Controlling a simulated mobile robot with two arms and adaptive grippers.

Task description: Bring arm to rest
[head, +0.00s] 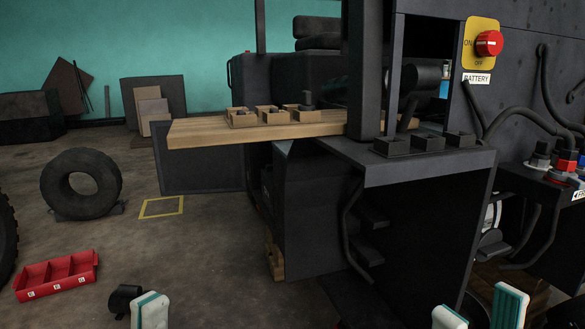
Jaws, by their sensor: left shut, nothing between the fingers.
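My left gripper (150,309) shows at the bottom edge, left of centre, as white and teal fingertips close together. It is shut and empty, above the concrete floor and right of the red bin. My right gripper (479,311) is at the bottom right, in front of the forklift's dark body (425,215). Its two white and teal fingers stand apart with nothing seen between them. Most of both arms is out of the frame.
A wooden board (205,132) juts left from the forklift and carries small cardboard trays (273,114). A red compartment bin (56,275) and a tyre (81,184) stand at left. A red battery knob (489,43) and hanging cables are at right. Open floor lies left of centre.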

